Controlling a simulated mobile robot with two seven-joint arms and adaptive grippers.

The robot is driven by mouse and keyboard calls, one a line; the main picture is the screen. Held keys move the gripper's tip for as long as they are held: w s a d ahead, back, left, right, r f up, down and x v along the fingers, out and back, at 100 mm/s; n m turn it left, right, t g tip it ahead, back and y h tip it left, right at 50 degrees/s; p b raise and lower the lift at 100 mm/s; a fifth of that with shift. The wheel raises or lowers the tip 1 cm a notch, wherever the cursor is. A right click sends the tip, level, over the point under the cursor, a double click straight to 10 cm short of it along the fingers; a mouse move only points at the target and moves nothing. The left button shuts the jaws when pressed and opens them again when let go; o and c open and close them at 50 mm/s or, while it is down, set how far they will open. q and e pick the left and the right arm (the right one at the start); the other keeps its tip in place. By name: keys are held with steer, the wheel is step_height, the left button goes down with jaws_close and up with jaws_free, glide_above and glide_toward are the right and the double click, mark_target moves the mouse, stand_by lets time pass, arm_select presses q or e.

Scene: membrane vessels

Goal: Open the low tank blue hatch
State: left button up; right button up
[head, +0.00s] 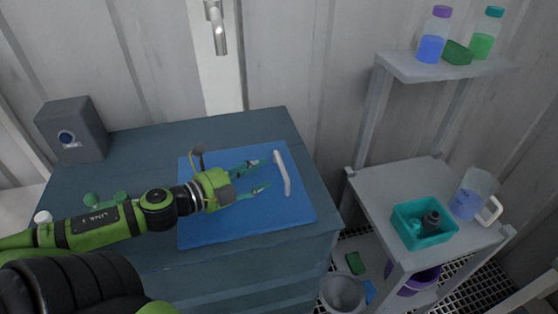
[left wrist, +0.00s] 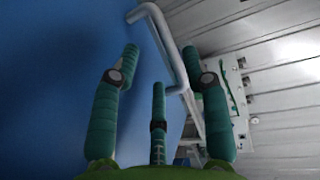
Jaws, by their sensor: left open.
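The blue hatch (head: 248,222) lies closed and flat on top of the low blue-grey tank (head: 133,258); its blue surface also fills the left of the left wrist view (left wrist: 40,70). A pale bar handle (head: 282,173) stands on the right part of the hatch, and it shows at the top middle of the left wrist view (left wrist: 163,40). My left gripper (head: 264,174) is open over the hatch, its fingers pointing right at the handle. In the left wrist view, its fingers (left wrist: 162,85) are spread with the handle ahead of them, not clasped. My right gripper is not in view.
A grey box (head: 72,130) stands on the tank's back left corner, with a green valve-like part (head: 105,199) nearby. Right of the tank, a grey cart (head: 375,205) carries a teal bin (head: 400,228) and a jug (head: 468,204). A shelf (head: 440,68) above holds bottles.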

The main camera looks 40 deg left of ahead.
mark_target(280, 166)
arm_select(q)
steer(key=shift+w+d+f, duration=0.1)
steer(key=shift+w, duration=0.25)
steer(key=shift+w+d, duration=0.1)
steer(key=shift+d, duration=0.1)
steer(key=shift+w+d+r+b, duration=0.2)
steer(key=shift+w+d+b, duration=0.1)
steer(key=shift+w+d, duration=0.3)
steer(key=shift+x, duration=1)
steer(key=shift+w+a+f, duration=0.15)
steer(key=shift+w, duration=0.2)
steer(key=shift+w+d+f, duration=0.1)
steer(key=shift+w+d, duration=0.1)
steer(key=shift+w, duration=0.25)
steer(key=shift+w+d, duration=0.1)
steer(key=shift+w, duration=0.15)
steer(key=shift+f, duration=0.1)
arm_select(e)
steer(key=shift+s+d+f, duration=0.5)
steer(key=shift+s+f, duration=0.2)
